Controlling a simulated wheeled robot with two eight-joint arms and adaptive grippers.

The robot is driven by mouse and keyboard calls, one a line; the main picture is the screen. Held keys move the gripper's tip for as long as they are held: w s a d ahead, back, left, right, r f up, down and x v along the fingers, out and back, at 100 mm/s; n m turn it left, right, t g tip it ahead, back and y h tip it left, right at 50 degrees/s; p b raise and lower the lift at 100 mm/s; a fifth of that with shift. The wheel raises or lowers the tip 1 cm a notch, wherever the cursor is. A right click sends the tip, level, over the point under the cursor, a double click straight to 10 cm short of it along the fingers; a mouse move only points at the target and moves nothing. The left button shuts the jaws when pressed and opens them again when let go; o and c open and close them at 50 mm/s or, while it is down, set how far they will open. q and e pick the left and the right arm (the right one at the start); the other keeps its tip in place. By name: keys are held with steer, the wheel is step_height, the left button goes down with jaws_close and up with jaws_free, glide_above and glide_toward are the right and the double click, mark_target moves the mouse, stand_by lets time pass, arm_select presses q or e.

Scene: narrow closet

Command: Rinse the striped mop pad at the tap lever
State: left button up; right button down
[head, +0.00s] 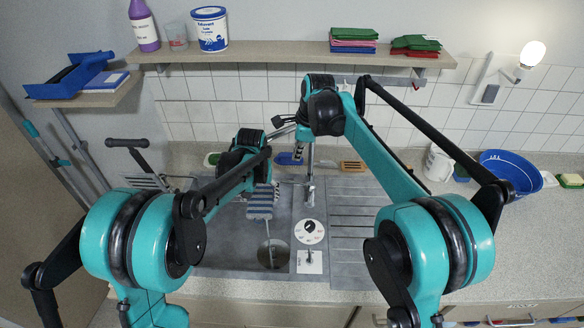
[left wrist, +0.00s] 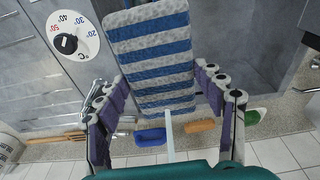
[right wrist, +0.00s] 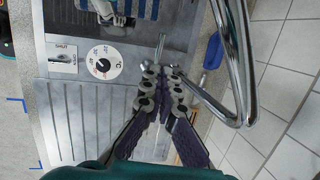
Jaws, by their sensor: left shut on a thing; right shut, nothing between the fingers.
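The blue-and-white striped mop pad (head: 262,206) hangs over the sink basin (head: 228,240). My left gripper (left wrist: 152,80) is shut on it; the pad (left wrist: 150,45) fills the space between its fingers in the left wrist view. The chrome tap (head: 310,188) stands right of the pad and its curved pipe (right wrist: 244,85) shows in the right wrist view. My right gripper (right wrist: 161,75) is shut and empty beside the tap pipe. A thin metal lever (right wrist: 160,46) shows just beyond its fingertips; I cannot tell whether they touch. The arms partly hide both grippers in the head view.
A temperature dial (head: 309,231) and a plate marked SHUT (right wrist: 62,60) are right of the basin, beside the ribbed drainboard (head: 362,235). A blue bowl (head: 511,170) stands at the right. A shelf (head: 290,54) with bottle, tub and cloths hangs above.

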mark_target(287, 182)
arm_select(q)
steer(key=shift+w+d, duration=0.1)
arm_select(e)
steer(key=x, duration=1.3)
steer(key=shift+f, duration=0.2)
steer(key=shift+d, duration=0.1)
steer(key=shift+a+f, duration=0.3)
steer(key=shift+f, duration=0.4)
steer(key=shift+a+f, duration=0.1)
steer(key=shift+f, duration=0.1)
arm_select(q)
steer(key=shift+s+d+r, duration=0.1)
steer(key=shift+s, duration=0.15)
arm_select(e)
steer(key=shift+s+f, duration=0.1)
steer(key=shift+s, duration=0.05)
